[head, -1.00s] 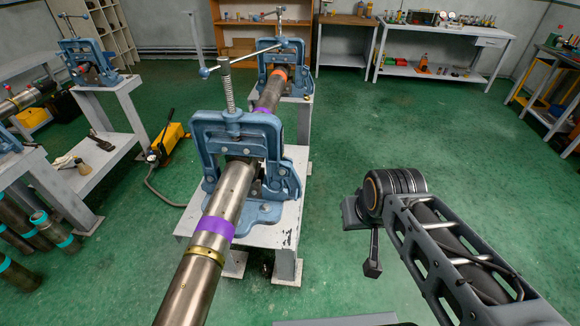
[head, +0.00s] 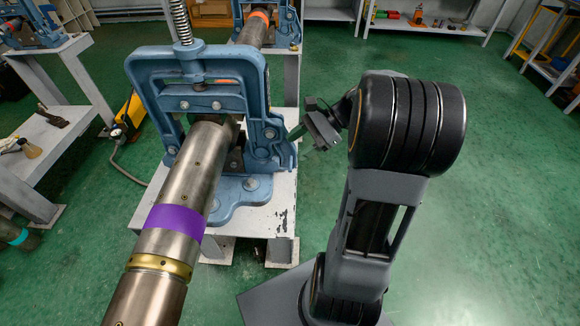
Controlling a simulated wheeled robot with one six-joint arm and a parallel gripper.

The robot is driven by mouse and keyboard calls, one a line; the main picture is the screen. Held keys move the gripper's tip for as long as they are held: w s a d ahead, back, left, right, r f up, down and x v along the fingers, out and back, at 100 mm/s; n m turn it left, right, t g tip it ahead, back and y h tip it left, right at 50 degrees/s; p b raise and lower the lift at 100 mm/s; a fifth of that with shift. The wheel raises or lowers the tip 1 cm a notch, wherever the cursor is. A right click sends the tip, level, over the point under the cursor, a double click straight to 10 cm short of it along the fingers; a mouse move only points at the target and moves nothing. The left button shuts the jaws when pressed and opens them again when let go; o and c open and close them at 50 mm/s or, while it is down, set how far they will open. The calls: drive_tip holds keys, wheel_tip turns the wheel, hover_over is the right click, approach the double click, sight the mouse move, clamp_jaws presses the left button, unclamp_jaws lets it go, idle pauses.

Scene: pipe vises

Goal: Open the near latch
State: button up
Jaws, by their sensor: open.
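The near pipe vise (head: 205,75) is a blue frame around a steel pipe (head: 192,185) with a purple band and a brass ring. Its latch (head: 265,135) is the blue hooked part on the right side of the frame, and it looks upright against the frame. My gripper (head: 306,136) is just right of the latch, pointing left toward it. A small gap seems to lie between them, though contact is hard to judge. The jaws are small in view and look empty.
The vise stands on a grey-white table (head: 270,215). A second blue vise (head: 285,18) holds the pipe farther back. A yellow pump (head: 130,108) stands on the floor at left. The green floor at right is open.

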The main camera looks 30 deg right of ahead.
sight(295, 147)
drive_tip(key=w+d+f+m+t+y+b, duration=0.2)
drive_tip(key=d+f+m+t+y+b, duration=0.45)
drive_tip(key=d+f, duration=0.5)
drive_tip(key=shift+m+t+h, duration=0.25)
drive_tip(key=shift+m+h, duration=0.3)
drive_tip(key=shift+h, duration=0.3)
drive_tip(key=x, duration=0.4)
drive_tip(key=r+b+x, duration=0.1)
drive_tip(key=x, duration=0.3)
drive_tip(key=w+r+b+x, duration=0.1)
drive_tip(key=x, duration=0.3)
drive_tip(key=shift+d, duration=0.3)
clamp_jaws()
